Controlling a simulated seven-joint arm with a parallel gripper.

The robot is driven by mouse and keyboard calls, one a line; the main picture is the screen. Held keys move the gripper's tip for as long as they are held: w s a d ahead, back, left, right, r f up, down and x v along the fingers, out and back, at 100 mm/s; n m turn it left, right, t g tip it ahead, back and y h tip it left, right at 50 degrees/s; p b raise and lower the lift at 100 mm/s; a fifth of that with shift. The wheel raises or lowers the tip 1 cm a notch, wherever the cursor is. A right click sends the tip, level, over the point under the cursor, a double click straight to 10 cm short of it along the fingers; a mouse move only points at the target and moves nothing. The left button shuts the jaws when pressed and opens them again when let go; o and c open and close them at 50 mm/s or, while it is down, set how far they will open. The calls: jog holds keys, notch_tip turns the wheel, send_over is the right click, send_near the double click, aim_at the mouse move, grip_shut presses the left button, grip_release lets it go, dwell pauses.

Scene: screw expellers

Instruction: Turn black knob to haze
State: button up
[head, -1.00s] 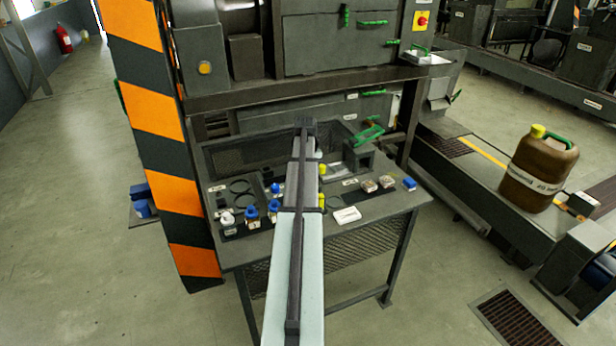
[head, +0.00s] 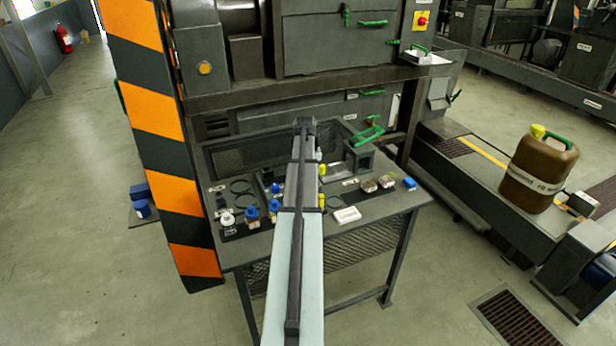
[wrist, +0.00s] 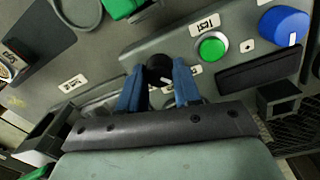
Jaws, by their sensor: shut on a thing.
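The black knob (wrist: 158,68) is a small dark round knob on a grey panel, seen in the wrist view. My gripper (wrist: 158,84) has its two blue fingers on either side of the knob and is shut on it. The knob's pointer and most of its markings are hidden or too small to read, so its setting cannot be told. In the head view my own arm covers the knob and the fingertips.
Close by on the panel are a green button (wrist: 211,48) with a label above it, a blue knob (wrist: 284,26) and a dark bar (wrist: 258,72). In the head view, a workbench (head: 372,228) holds small bottles and samples. An orange-black striped post (head: 150,120) stands to the left.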

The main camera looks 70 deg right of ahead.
jog(key=m, duration=0.4)
jog(key=shift+m, duration=1.8)
jog(key=o, duration=1.1)
jog(key=shift+c, duration=0.2)
jog(key=shift+r, duration=0.1)
notch_tip(320, 180, up, 14)
jog(key=shift+w, duration=0.3)
